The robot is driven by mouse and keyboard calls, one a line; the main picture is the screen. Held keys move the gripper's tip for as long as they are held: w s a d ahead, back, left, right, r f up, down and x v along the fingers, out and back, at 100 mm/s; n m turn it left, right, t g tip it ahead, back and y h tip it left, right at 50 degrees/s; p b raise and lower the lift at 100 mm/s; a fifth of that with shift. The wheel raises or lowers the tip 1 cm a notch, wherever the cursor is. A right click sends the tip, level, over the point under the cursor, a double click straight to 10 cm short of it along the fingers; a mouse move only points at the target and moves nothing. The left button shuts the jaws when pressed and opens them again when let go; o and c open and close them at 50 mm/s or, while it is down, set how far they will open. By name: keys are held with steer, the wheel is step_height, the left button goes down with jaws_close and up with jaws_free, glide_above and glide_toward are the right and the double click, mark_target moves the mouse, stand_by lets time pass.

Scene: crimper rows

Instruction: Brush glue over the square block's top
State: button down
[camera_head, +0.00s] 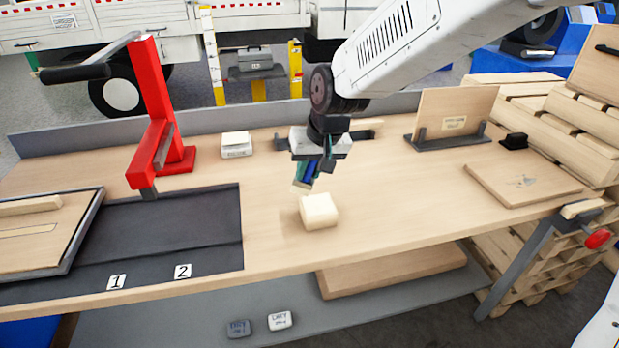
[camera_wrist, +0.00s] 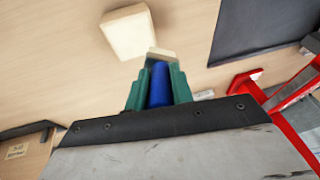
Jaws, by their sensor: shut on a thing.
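The square block (camera_head: 319,211) is pale cream and sits on the wooden workbench, right of the dark mat. It also shows in the wrist view (camera_wrist: 131,31), at the top. My gripper (camera_head: 308,172) is shut on a brush with a blue handle (camera_wrist: 161,88), held between green fingers. The brush's pale tip (camera_wrist: 160,53) points toward the block. In the head view the tip is above and slightly left of the block. In the wrist view it is just beside the block's edge. I cannot tell whether they touch. No glue is clearly visible on the block's top.
A red press (camera_head: 160,140) with a black handle stands at the left. A dark mat (camera_head: 200,220) marked 1 and 2 lies in front of it, beside a tray (camera_head: 85,232). A small pale box (camera_head: 236,145) is behind. A board in a stand (camera_head: 450,122) and a flat board (camera_head: 522,183) are right.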

steer(key=shift+r, duration=2.7)
